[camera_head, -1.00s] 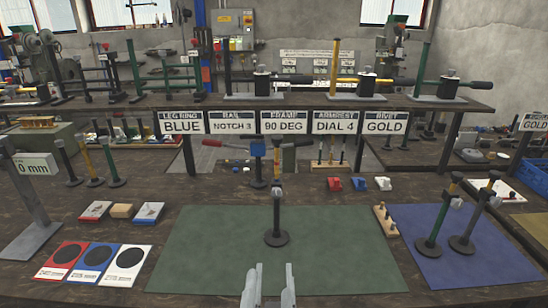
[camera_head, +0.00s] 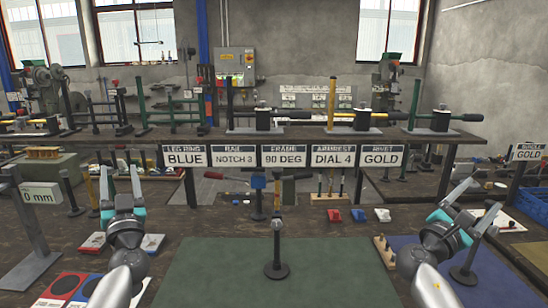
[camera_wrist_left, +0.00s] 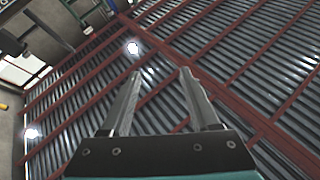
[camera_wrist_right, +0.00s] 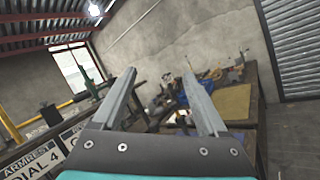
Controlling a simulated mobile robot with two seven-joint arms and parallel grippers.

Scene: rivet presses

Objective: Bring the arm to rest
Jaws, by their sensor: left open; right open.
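My left gripper (camera_head: 120,183) is raised over the left side of the bench in the head view, fingers pointing up, open and empty. In the left wrist view its fingers (camera_wrist_left: 158,95) are apart against the roof. My right gripper (camera_head: 476,203) is raised over the blue mat at the right, open and empty. In the right wrist view its fingers (camera_wrist_right: 160,98) are apart with the room behind. Neither gripper touches anything that I can see.
A dark post on a round base (camera_head: 276,250) stands upright on the green mat (camera_head: 215,275). The blue mat (camera_head: 508,277) at the right bears another post (camera_head: 463,272), partly hidden by my right arm. Sign boards (camera_head: 286,158) hang along a rear shelf. The green mat is otherwise clear.

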